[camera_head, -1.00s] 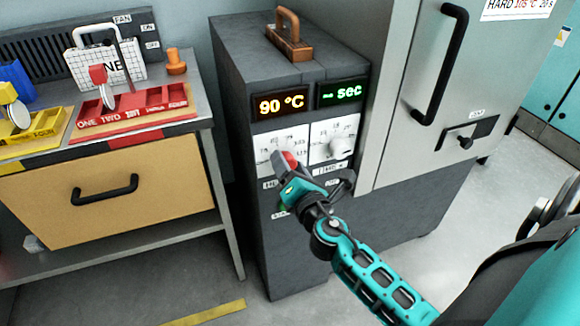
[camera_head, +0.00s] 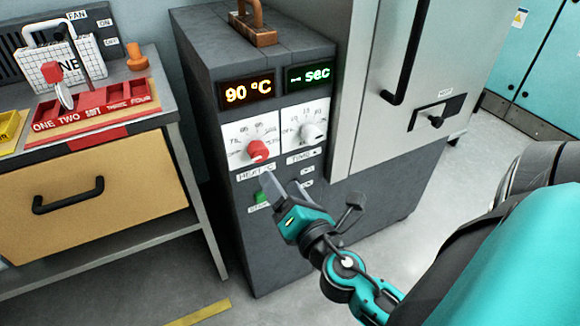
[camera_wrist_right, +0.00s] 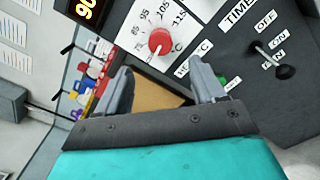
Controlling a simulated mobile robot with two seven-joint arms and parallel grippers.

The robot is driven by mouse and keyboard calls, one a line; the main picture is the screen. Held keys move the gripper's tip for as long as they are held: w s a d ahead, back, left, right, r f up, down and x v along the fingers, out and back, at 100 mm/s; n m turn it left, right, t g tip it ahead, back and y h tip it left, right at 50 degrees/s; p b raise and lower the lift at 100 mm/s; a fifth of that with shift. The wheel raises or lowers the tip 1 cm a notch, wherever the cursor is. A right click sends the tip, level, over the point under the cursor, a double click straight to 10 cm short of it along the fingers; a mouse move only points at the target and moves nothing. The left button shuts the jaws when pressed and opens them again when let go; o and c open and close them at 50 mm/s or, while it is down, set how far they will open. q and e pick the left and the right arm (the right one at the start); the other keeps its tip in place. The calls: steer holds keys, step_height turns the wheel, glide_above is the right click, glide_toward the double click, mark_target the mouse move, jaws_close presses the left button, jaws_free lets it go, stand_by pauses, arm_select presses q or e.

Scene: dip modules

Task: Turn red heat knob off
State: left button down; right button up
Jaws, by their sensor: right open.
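The red heat knob (camera_head: 258,150) sits on a white dial plate on the front of the dark grey cabinet (camera_head: 240,225). The orange display (camera_head: 247,92) above it reads 90 °C. In the right wrist view the knob (camera_wrist_right: 160,42) shows beyond the fingertips, with scale numbers around it; I cannot clearly tell where it points. My right gripper (camera_head: 282,186) is open and empty, apart from the knob and below it in the head view. Its two grey fingers (camera_wrist_right: 161,67) stand wide apart in the wrist view. My left gripper is out of view.
A white time knob (camera_head: 312,132) sits right of the red one, under a green display (camera_head: 308,80). A green button (camera_head: 261,198) is below the heat dial. A workbench with a red labelled tray (camera_head: 92,112) stands left; a tall cabinet with a black handle (camera_head: 405,50) stands right.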

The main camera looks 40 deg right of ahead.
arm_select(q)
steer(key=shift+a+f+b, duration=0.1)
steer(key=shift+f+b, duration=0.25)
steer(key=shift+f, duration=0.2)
arm_select(e)
steer(key=shift+v, duration=1.3)
steer(key=s+a+f+m+g+y, duration=0.1)
steer(key=a+f+m+g+y, duration=0.25)
steer(key=a+f+m, duration=0.55)
steer(key=s+a+f+m+g+y, duration=0.1)
steer(key=a+f+m+g+y, duration=0.4)
steer(key=m, duration=0.8)
arm_select(q)
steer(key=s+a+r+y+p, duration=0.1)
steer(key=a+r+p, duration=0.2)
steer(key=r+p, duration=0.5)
steer(key=p, duration=0.4)
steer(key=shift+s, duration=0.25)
arm_select(e)
steer(key=s+d+r+t+h, duration=0.2)
steer(key=d+r, duration=0.2)
steer(key=r, duration=0.3)
steer(key=shift+d, duration=0.35)
steer(key=shift+r, duration=0.1)
